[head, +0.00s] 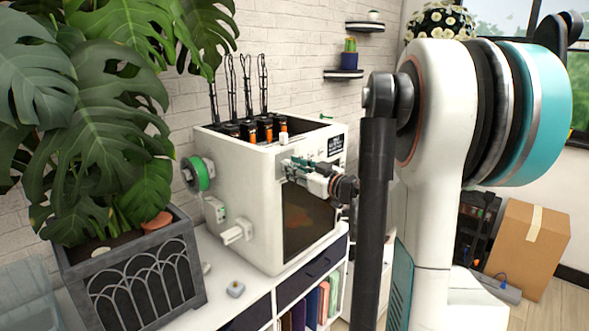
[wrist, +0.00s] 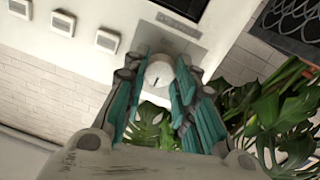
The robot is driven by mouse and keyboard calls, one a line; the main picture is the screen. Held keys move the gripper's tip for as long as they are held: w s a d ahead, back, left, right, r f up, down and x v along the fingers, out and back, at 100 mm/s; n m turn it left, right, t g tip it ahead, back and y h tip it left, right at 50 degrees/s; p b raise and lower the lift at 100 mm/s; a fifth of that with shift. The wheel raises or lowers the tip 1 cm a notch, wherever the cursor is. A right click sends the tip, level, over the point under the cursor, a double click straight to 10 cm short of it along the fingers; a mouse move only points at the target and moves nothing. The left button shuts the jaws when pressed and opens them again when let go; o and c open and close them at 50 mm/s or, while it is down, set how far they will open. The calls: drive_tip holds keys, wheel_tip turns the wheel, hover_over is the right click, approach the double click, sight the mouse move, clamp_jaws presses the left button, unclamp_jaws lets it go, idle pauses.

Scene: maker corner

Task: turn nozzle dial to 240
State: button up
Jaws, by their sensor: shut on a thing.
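The nozzle dial (wrist: 159,74) is a round white knob with a short dark pointer mark, set in a grey plate (wrist: 182,45) on the printer's face. The mark is near the dial's lower part in the wrist view; I cannot read the number it points to. My gripper (wrist: 160,82) has its teal fingers on both sides of the dial and is shut on it. In the head view my gripper (head: 287,166) reaches the upper front of the white printer (head: 235,185); its fingers hide the dial there.
Three square buttons, one of them a white button (wrist: 107,40), line the printer's face. A green spool (head: 200,174) hangs on its left side. A large plant in a grey planter (head: 140,275) stands at left. A small grey item (head: 236,289) lies on the white shelf top.

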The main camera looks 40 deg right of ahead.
drive_tip(key=m+y+p, duration=0.1)
drive_tip(key=m, duration=1.5)
drive_tip(key=m+y+p, duration=0.1)
drive_tip(key=m, duration=1.5)
drive_tip(key=shift+d, duration=0.15)
idle(0.4)
drive_tip(key=shift+f, duration=0.1)
